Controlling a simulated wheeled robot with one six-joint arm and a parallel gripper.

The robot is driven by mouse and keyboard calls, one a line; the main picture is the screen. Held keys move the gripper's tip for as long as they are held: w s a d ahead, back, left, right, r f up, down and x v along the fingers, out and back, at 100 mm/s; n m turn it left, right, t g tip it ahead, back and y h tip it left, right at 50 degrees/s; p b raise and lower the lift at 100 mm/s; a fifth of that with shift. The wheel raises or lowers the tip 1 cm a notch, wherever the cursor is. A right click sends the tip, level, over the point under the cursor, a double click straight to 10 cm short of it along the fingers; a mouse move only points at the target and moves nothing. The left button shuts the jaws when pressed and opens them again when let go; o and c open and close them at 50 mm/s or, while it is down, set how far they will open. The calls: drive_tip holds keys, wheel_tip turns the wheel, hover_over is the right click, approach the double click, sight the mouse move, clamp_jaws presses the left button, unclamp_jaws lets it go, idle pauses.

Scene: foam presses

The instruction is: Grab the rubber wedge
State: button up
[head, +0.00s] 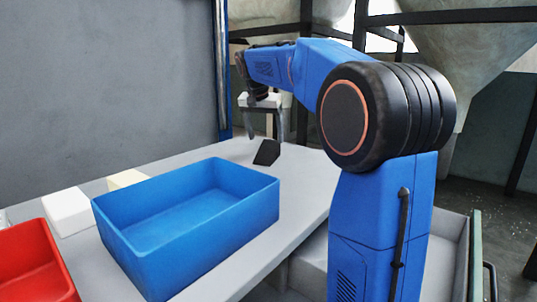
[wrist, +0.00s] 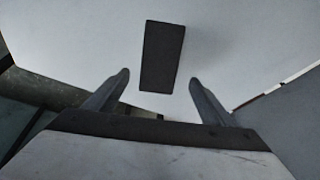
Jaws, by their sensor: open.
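The rubber wedge (head: 267,152) is a small black block on the far end of the light grey table. In the wrist view the wedge (wrist: 162,56) shows as a dark, slightly tapering rectangle. My gripper (head: 264,131) is above the table at its far end, pointing down, close to the wedge. In the wrist view my gripper (wrist: 159,78) is open, with one finger on each side. The near end of the wedge lies about level with the fingertips in the picture, between them. Nothing is held. The height gap is hard to judge.
A blue open bin (head: 190,215) stands on the table (head: 300,190) in front of the wedge and looks empty. A red bin (head: 30,262), a white block (head: 68,211) and a cream block (head: 128,180) are at left. A grey wall (head: 110,80) borders the table.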

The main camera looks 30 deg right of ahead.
sight(268, 148)
drive_tip(key=shift+x, duration=3)
drive_tip(key=shift+s+f, duration=0.15)
drive_tip(key=shift+f, duration=0.1)
drive_tip(key=shift+c, duration=0.4)
drive_tip(key=c, duration=1.3)
drive_tip(key=shift+o, duration=0.2)
drive_tip(key=shift+r, duration=0.15)
